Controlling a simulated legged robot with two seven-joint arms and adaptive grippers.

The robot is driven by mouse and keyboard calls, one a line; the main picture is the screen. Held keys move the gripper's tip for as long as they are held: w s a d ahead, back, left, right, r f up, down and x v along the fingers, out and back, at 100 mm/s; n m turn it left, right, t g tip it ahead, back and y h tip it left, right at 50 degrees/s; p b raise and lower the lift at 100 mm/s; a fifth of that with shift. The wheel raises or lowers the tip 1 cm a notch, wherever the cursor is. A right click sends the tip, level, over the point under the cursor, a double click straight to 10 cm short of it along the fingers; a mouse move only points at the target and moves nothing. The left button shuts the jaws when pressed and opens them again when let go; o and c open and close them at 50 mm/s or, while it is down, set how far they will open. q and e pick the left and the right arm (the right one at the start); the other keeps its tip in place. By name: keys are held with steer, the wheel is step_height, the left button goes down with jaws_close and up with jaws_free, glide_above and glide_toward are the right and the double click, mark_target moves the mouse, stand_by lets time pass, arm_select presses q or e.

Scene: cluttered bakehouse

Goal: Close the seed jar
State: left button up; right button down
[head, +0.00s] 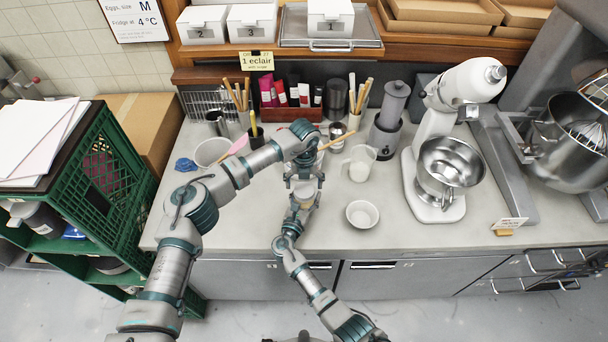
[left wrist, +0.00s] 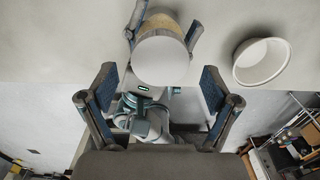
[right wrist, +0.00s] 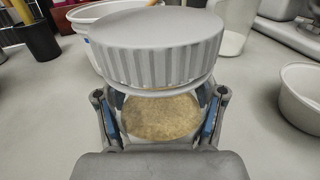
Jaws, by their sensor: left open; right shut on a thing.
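The seed jar (right wrist: 160,116) is clear and holds tan seeds. My right gripper (right wrist: 161,94) is shut on it, one finger on each side. A grey ribbed lid (right wrist: 157,50) covers the jar's mouth; I cannot tell whether it is tight. In the left wrist view the lid's plain top (left wrist: 160,61) shows as a pale disc with the jar's seeds (left wrist: 161,24) behind it. My left gripper (left wrist: 158,74) is open, its fingers on either side of the lid and apart from it.
A white bowl (head: 362,214) stands on the counter right of the jar. A larger white tub (head: 211,152) and a black cup (head: 256,140) of tools stand behind to the left. The front counter is mostly clear.

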arm_select(q)
steer(key=shift+f, duration=1.3)
steer(key=c, duration=1.2)
steer(key=m, duration=0.6)
steer(key=shift+m, duration=0.3)
steer(key=m, duration=0.5)
steer(key=o, duration=1.3)
steer(key=shift+a, duration=0.1)
